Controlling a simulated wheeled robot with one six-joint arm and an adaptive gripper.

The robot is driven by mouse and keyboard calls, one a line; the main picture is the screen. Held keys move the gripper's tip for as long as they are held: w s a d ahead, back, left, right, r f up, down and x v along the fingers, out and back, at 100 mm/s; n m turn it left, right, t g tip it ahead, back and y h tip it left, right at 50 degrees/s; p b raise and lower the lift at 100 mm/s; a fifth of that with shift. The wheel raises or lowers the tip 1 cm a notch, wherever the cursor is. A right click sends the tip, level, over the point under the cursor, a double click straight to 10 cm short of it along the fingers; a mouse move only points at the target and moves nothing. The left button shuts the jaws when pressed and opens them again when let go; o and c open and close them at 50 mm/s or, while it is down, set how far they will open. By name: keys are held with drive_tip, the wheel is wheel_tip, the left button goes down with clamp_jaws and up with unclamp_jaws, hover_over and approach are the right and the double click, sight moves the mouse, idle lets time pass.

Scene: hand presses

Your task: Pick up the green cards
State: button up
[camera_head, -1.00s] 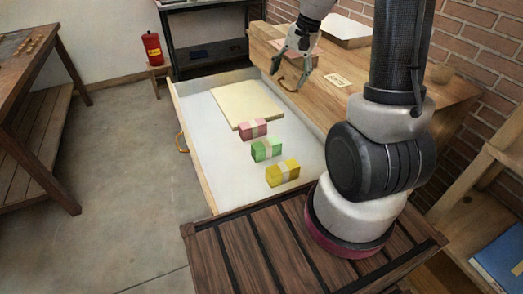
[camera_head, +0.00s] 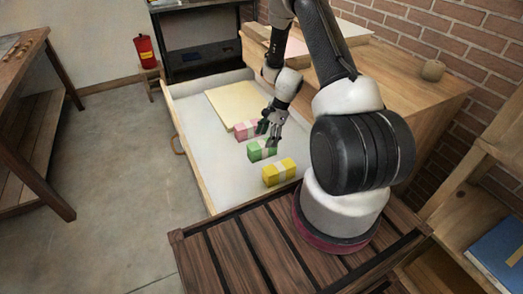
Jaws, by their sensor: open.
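The green cards (camera_head: 257,152) are a small banded stack with a pale band, lying in the open white drawer between the pink stack and the yellow stack. My gripper (camera_head: 268,137) is open and points down just above the green cards, slightly to their upper right. Its fingers overlap the green stack's upper edge in the picture, and I cannot tell whether they touch it. Nothing is seen between the fingers.
A pink stack (camera_head: 242,130) and a yellow stack (camera_head: 279,172) lie close on either side in the drawer (camera_head: 212,165). A cream board (camera_head: 233,103) lies farther back. The drawer's front wall is at the left, and the wooden cabinet (camera_head: 400,85) stands at the right.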

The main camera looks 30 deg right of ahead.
sight(264, 143)
drive_tip(key=x, duration=0.4)
drive_tip(key=shift+s+a+f, duration=0.2)
drive_tip(key=shift+s+a, duration=0.05)
drive_tip(key=shift+a, duration=0.05)
drive_tip(key=shift+f, duration=0.2)
drive_tip(key=shift+f, duration=0.25)
drive_tip(key=c, duration=1.3)
